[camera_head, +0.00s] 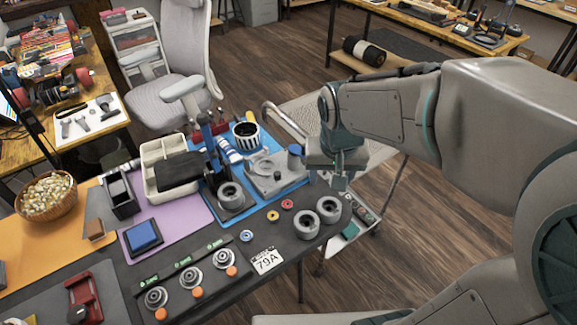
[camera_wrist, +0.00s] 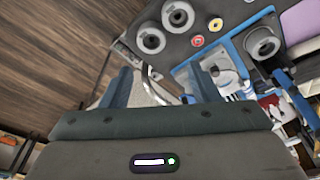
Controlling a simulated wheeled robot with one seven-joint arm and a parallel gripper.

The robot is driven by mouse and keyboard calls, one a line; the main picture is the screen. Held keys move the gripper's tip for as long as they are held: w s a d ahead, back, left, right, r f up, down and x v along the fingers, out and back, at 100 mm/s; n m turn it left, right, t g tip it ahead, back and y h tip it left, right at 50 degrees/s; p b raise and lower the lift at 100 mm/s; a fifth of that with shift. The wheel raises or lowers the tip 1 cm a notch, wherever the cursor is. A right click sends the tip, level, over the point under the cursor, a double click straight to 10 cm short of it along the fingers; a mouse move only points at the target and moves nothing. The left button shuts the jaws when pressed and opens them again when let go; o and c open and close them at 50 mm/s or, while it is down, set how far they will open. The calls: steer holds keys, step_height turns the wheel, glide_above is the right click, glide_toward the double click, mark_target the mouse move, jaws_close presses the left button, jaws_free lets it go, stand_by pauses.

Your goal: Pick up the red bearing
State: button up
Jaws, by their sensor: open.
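The red bearing (camera_head: 273,215) is a small ring lying flat on the dark mat, beside a yellow ring (camera_head: 287,203). In the wrist view the red bearing (camera_wrist: 198,41) lies near the top, right of the large grey rings. My gripper (camera_head: 339,181) is open and empty, above the bench's right end, up and to the right of the bearing and apart from it. The wrist view shows my two fingers (camera_wrist: 153,84) spread apart with nothing between them.
Two large grey rings (camera_head: 318,217) stand right of the bearing. A blue ring (camera_head: 246,235) and a "79A" card (camera_head: 267,261) lie left and in front. A blue tray (camera_head: 291,183) with a grey fixture stands behind. A cart (camera_head: 355,233) adjoins the bench's right end.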

steer(key=b, duration=0.2)
glide_toward(287, 204)
steer(key=shift+w+d+f+m+g, duration=0.15)
steer(key=shift+w+d+f, duration=0.05)
steer(key=shift+f, duration=0.4)
steer(key=shift+w+d+f+m+g, duration=0.15)
steer(key=shift+d+f, duration=0.05)
steer(key=shift+f, duration=0.4)
steer(key=shift+w+a+f, duration=0.1)
steer(key=shift+w+f, duration=0.05)
steer(key=shift+f, duration=0.8)
steer(key=shift+w+a+f, duration=0.1)
steer(key=shift+w+f, duration=0.05)
steer(key=shift+f, duration=0.75)
steer(key=shift+w+a+f, duration=0.1)
steer(key=shift+w+f, duration=0.05)
steer(key=shift+f, duration=0.8)
steer(key=c, duration=1)
